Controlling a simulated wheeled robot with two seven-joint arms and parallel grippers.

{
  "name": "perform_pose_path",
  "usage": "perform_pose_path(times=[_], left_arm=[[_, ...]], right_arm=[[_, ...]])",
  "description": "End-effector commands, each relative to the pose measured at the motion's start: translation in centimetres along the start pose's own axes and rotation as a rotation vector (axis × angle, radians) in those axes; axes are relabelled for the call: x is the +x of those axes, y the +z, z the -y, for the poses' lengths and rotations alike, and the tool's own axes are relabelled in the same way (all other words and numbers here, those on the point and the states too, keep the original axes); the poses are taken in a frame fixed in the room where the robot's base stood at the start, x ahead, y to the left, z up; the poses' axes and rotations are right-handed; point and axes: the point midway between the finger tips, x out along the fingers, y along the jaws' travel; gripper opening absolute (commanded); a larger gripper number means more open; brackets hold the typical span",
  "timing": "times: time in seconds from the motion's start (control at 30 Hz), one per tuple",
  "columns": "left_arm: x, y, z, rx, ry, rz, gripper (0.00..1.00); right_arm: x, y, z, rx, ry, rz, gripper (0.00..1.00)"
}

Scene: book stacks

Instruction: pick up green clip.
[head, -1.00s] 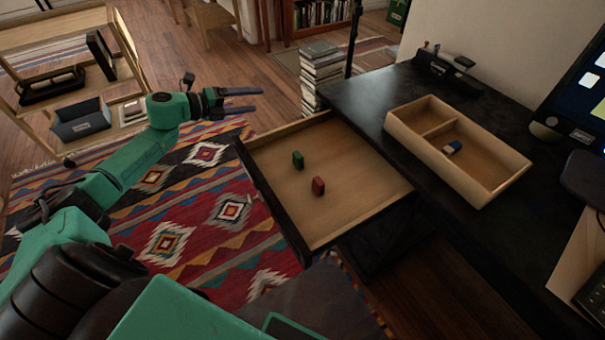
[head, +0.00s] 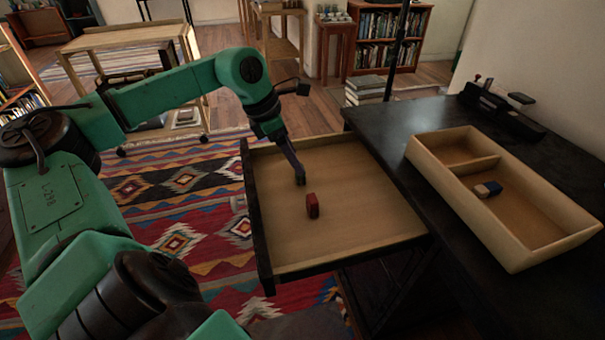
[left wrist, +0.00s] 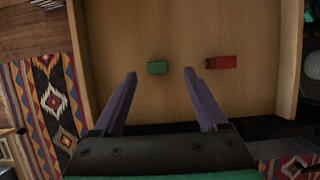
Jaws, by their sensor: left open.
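The green clip (left wrist: 157,68) lies in the open wooden drawer (head: 350,215). In the left wrist view it sits just beyond and between the two fingertips, a little left of middle. In the head view my gripper hides it. My left gripper (head: 299,180) points down into the drawer with its fingers open and empty; it also shows in the left wrist view (left wrist: 160,73). A red clip (head: 312,206) lies near it in the drawer; it appears in the left wrist view (left wrist: 221,62) to the right of the right fingertip. My right gripper is not in view.
The black desk (head: 400,130) stands right of the drawer. On it is a wooden divided tray (head: 445,185) holding a blue and white object (head: 487,189).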

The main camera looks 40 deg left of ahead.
Motion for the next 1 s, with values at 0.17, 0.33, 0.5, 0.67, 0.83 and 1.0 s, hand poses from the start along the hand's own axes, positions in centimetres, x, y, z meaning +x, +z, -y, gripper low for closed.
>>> perform_pose_path(times=[0.17,0.33,0.5,0.67,0.83,1.0], left_arm=[[2.6,0.2,-0.2,-0.003,-0.007,0.005,0.75],[5.0,0.1,-0.4,-0.002,-0.001,0.004,0.75],[5.2,0.1,-0.4,-0.002,0.000,0.002,0.75],[5.2,0.0,-0.4,-0.002,0.000,0.001,0.25],[5.2,0.1,-0.4,-0.002,0.000,0.002,0.00],[5.1,0.1,-0.4,-0.002,0.000,0.002,0.00]], right_arm=[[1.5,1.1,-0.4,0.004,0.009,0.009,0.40],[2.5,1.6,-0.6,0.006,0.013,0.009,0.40],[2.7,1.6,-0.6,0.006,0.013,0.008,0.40],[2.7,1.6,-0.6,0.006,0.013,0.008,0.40],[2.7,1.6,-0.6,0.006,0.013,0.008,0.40],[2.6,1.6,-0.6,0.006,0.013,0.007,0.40]])
